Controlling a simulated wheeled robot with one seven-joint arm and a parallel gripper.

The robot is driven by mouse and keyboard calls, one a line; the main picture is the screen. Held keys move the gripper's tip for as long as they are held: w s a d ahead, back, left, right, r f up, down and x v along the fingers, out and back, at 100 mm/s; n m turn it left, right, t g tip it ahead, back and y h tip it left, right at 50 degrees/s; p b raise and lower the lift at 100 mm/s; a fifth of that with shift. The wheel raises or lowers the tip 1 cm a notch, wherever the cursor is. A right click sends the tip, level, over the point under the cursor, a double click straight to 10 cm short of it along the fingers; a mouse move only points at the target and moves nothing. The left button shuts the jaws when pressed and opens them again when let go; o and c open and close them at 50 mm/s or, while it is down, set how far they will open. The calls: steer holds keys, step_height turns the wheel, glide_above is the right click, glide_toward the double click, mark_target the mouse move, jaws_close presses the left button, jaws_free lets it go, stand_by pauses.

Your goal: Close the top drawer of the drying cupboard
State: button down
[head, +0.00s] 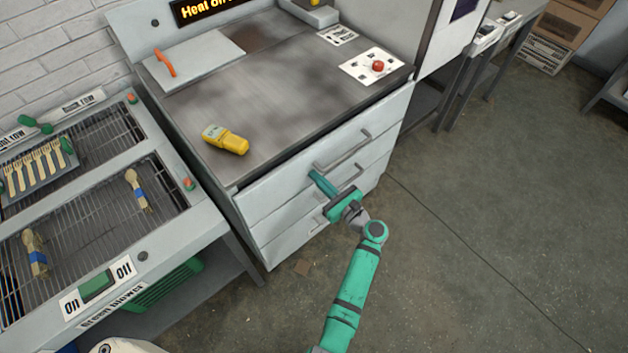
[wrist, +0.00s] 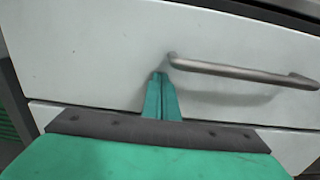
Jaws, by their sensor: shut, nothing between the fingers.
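The drying cupboard (head: 240,83) has a grey worktop and a stack of pale drawers. Its top drawer (head: 275,190) stands slightly out, with a narrow dark gap between its front and the worktop edge. The top drawer's bar handle (head: 343,149) also shows in the wrist view (wrist: 240,72). My gripper (head: 313,175) is shut and empty, pointing at the top drawer front. In the wrist view the fingertips (wrist: 158,76) are at the drawer front, just left of and below the handle's left end. I cannot tell whether they touch it.
A lower drawer handle (head: 347,178) is close to my gripper. A yellow device (head: 226,139) and a white card with a red knob (head: 375,66) lie on the worktop. A rack table (head: 205,218) with wooden spoons stands at left. The floor (head: 490,220) at right is clear.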

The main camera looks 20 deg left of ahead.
steer(key=shift+w+a+r, duration=0.15)
steer(key=shift+a+r, duration=0.05)
steer(key=shift+a, duration=0.3)
steer(key=shift+d, duration=0.1)
steer(key=v, duration=1.4)
steer(key=shift+d+f, duration=0.2)
steer(key=shift+d, duration=0.2)
